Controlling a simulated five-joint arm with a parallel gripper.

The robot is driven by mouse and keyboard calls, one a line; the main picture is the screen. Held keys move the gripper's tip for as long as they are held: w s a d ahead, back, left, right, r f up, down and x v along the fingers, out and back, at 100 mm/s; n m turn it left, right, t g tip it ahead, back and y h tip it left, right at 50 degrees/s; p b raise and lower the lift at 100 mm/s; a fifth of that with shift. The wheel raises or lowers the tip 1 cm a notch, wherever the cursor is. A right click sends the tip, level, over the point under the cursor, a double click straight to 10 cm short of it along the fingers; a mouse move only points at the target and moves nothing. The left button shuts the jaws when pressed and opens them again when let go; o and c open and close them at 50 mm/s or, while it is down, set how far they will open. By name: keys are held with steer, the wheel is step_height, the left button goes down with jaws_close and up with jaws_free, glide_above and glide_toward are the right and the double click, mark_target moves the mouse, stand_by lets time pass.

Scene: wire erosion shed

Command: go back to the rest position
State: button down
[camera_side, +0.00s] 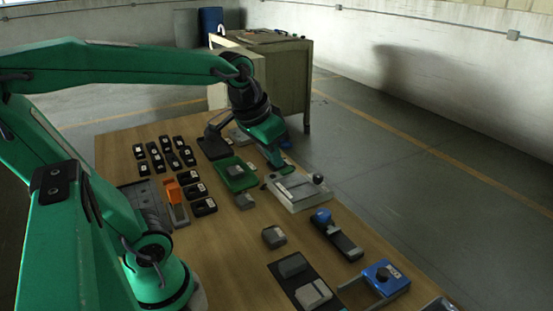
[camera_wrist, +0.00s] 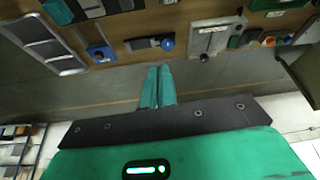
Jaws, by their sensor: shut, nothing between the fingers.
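My gripper (camera_side: 279,164) is at the end of my green arm, reaching over the far right part of the wooden table (camera_side: 262,281). Its fingers are shut with nothing between them. They sit just beyond a grey plate (camera_side: 292,199) with a dark knob and to the right of a green tray (camera_side: 236,184). I cannot tell whether the tips touch anything. In the wrist view the closed green fingers (camera_wrist: 158,72) point toward the table edge, with grey floor behind them.
Several black blocks (camera_side: 172,160) and an orange-topped piece (camera_side: 172,192) lie left of the tray. A blue-knobbed fixture (camera_side: 338,238), a blue device (camera_side: 384,277) and a black tray (camera_side: 279,279) with grey blocks stand nearer. A cabinet (camera_side: 285,85) stands beyond the table. Bare floor lies right.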

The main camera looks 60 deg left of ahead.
steer(key=s+d+f+m+t, duration=0.1)
steer(key=s+d+f, duration=0.1)
steer(key=s, duration=0.3)
steer(key=shift+s+d, duration=0.35)
steer(key=shift+d, duration=0.15)
stand_by(0.7)
